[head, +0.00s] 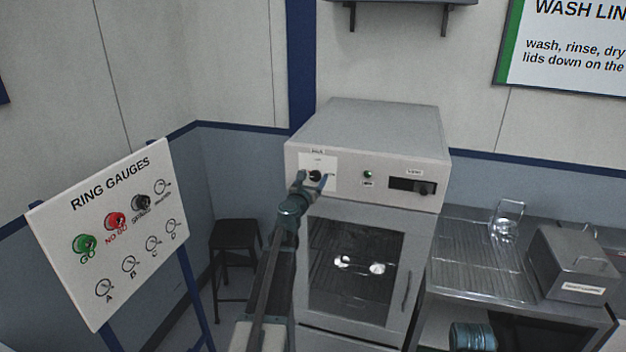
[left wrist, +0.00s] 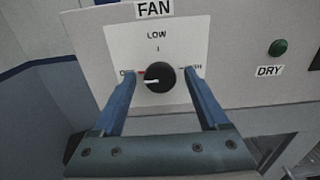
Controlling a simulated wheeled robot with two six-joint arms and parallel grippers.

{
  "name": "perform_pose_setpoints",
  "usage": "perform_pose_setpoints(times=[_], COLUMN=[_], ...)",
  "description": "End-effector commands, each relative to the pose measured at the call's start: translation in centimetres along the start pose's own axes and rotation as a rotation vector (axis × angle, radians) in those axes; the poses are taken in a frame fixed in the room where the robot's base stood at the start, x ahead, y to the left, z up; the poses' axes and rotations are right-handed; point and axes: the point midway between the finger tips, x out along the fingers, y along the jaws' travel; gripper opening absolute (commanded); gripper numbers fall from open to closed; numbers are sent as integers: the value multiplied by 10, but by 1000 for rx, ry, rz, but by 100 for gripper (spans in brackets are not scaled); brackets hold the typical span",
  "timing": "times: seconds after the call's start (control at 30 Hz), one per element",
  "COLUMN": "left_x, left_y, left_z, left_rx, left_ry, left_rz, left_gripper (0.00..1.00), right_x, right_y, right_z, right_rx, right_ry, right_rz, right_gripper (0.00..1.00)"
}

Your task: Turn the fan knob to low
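The fan knob (left wrist: 160,76) is a round black knob on a white plate on the front of a grey cabinet. The plate reads OFF at left, LOW at top and a partly hidden label at right. The knob's white mark points left, toward OFF. My left gripper (left wrist: 162,74) is open, with one blue finger on each side of the knob and a small gap on both sides. In the head view, my left gripper (head: 316,181) is in front of the plate and partly covers the knob.
A green DRY light (left wrist: 278,47) is right of the knob. A dark slot panel (head: 412,186) is farther right, and a glass door (head: 349,270) is below. A ring gauge board (head: 128,235) stands left, near a black stool (head: 234,236). A steel bench (head: 470,262) stands right.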

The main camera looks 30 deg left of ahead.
Motion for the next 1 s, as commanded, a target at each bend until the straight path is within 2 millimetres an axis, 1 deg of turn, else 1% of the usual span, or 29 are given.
perform_pose_setpoints(times=[0.03,0.07,0.1,0.17,0.2,0.4,0.57,0.73,0.87,1.0], left_x=[0,0,0,0,0,0,0,0,0,0], left_y=[0,0,0,0,0,0,0,0,-1,-1], left_z=[0,0,0,0,0,0,0,0,0,0], left_rx=[0,0,0,0,0,0,7,53,130,248], left_ry=[0,0,0,0,0,0,0,0,0,0], left_rz=[0,0,0,0,0,0,0,0,0,-1], left_gripper=[66,60,53,42,35,0,0,0,0,0], right_x=[0,0,0,0,0,0,0,0,0,0], right_y=[0,0,0,0,0,0,0,0,0,0], right_z=[0,0,0,0,0,0,0,0,0,0], right_rx=[0,0,0,0,0,0,0,0,0,0], right_ry=[0,0,0,0,0,0,0,0,0,0], right_rz=[0,0,0,0,0,0,0,0,0,0], right_gripper=[0,0,0,0,0,0,0,0,0,0])
